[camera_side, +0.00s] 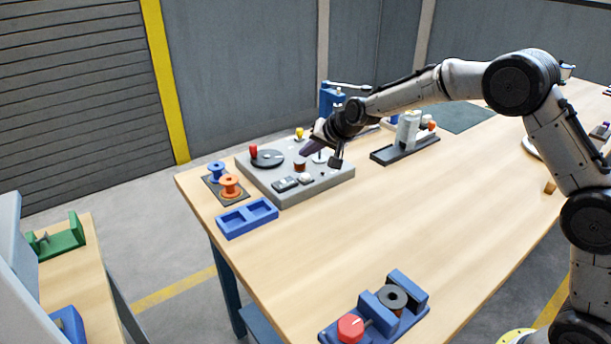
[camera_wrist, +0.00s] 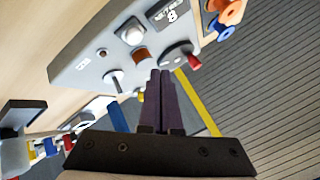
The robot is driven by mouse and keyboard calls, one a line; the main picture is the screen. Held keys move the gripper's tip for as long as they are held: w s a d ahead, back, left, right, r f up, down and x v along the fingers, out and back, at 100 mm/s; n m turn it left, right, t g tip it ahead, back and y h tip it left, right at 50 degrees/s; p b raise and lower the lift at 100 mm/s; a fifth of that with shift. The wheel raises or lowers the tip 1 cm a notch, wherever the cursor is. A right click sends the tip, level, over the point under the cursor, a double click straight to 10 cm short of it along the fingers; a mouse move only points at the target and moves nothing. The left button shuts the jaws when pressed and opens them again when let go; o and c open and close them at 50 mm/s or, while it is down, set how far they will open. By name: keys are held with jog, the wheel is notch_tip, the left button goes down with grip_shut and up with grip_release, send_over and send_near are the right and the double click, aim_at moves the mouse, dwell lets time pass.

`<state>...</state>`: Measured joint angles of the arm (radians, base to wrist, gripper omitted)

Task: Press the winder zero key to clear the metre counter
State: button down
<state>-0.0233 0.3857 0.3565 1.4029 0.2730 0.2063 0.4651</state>
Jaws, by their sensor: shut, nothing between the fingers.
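The grey winder box (camera_side: 258,182) sits at the far left of the bench; part of it shows in the wrist view (camera_wrist: 78,75). Its dark counter display (camera_side: 285,184) reads what looks like an 8 in the wrist view (camera_wrist: 171,15). Beside the display is a pale round key on a dark square (camera_side: 305,179), also in the wrist view (camera_wrist: 132,34); I cannot read a zero mark on it. My gripper (camera_side: 304,151) is shut and empty over the winder's back part. Its purple fingertips (camera_wrist: 160,73) appear near the brown spool (camera_wrist: 141,54), apart from the pale key.
The winder carries a red-knobbed crank disc (camera_side: 268,158) and a pin on a pale disc (camera_wrist: 115,79). Blue and orange spools (camera_side: 229,185) and a blue tray (camera_side: 247,218) stand left. A grey fixture (camera_side: 405,146) stands right. The middle bench is clear.

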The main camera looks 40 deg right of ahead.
aim_at(308, 181)
jog(key=shift+f, duration=2)
jog(key=shift+f, duration=0.25)
dwell(0.4)
jog(key=shift+f, duration=0.15)
jog(key=shift+f, duration=0.55)
dwell(0.9)
jog(key=shift+r, duration=0.9)
jog(key=shift+r, duration=2.55)
